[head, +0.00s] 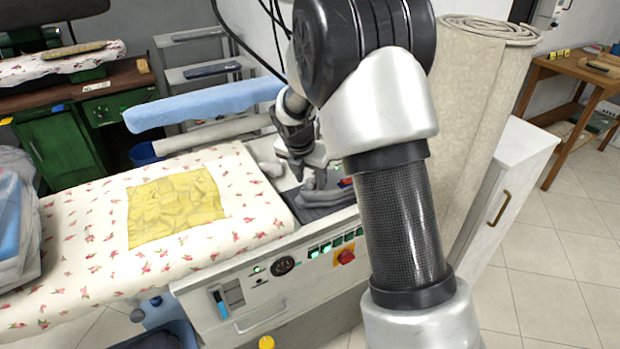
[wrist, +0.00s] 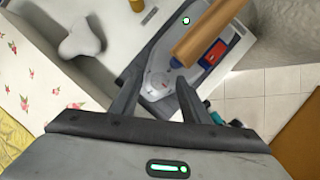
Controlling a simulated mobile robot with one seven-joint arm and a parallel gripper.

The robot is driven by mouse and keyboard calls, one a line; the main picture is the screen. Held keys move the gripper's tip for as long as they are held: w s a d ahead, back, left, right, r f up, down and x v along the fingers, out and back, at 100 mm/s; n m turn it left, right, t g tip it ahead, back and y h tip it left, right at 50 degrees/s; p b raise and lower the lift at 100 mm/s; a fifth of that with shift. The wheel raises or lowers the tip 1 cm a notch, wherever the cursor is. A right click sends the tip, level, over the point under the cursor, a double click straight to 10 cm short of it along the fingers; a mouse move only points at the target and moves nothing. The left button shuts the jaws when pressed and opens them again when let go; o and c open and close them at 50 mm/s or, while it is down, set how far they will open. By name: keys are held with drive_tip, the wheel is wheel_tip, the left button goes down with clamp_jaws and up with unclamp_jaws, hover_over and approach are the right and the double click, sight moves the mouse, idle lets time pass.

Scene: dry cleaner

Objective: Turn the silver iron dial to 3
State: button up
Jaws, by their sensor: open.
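The silver iron (wrist: 228,48) rests on the far end of the ironing station and has a brown handle (wrist: 203,30) and a red and blue part. Its round pale dial (wrist: 157,84) shows in the wrist view; its markings are too small to read. My gripper (wrist: 160,88) is open, with one finger on each side of the dial in that view. I cannot tell whether the fingers touch it. In the head view the gripper (head: 302,165) is just above the iron (head: 322,186), and my arm covers part of that area.
A blue padded sleeve board (head: 205,103) lies behind. A rolled beige carpet (head: 475,110) and a white cabinet (head: 510,190) stand at right.

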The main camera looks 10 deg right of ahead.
drive_tip(key=shift+c, duration=0.5)
drive_tip(key=c, duration=1)
drive_tip(key=shift+o, duration=0.2)
drive_tip(key=shift+m, duration=0.3)
drive_tip(key=m+p, duration=0.1)
drive_tip(key=m+g+h+p, duration=0.1)
drive_tip(key=shift+w+a+r+m, duration=0.1)
drive_tip(key=shift+a+r+m, duration=0.05)
drive_tip(key=shift+m, duration=0.25)
drive_tip(key=m+p, duration=0.1)
drive_tip(key=m, duration=0.1)
drive_tip(key=m+g+h+p, duration=0.1)
drive_tip(key=m, duration=0.1)
drive_tip(key=shift+w+g+p, duration=0.15)
drive_tip(key=shift+g+p, duration=0.15)
drive_tip(key=m+g+p, duration=0.1)
drive_tip(key=m, duration=0.3)
drive_tip(key=shift+w+a+p, duration=0.1)
drive_tip(key=shift+p, duration=0.3)
drive_tip(key=shift+w+m+g+p, duration=0.15)
drive_tip(key=shift+m+g+p, duration=0.6)
drive_tip(key=shift+m, duration=1.25)
drive_tip(key=shift+g, duration=0.25)
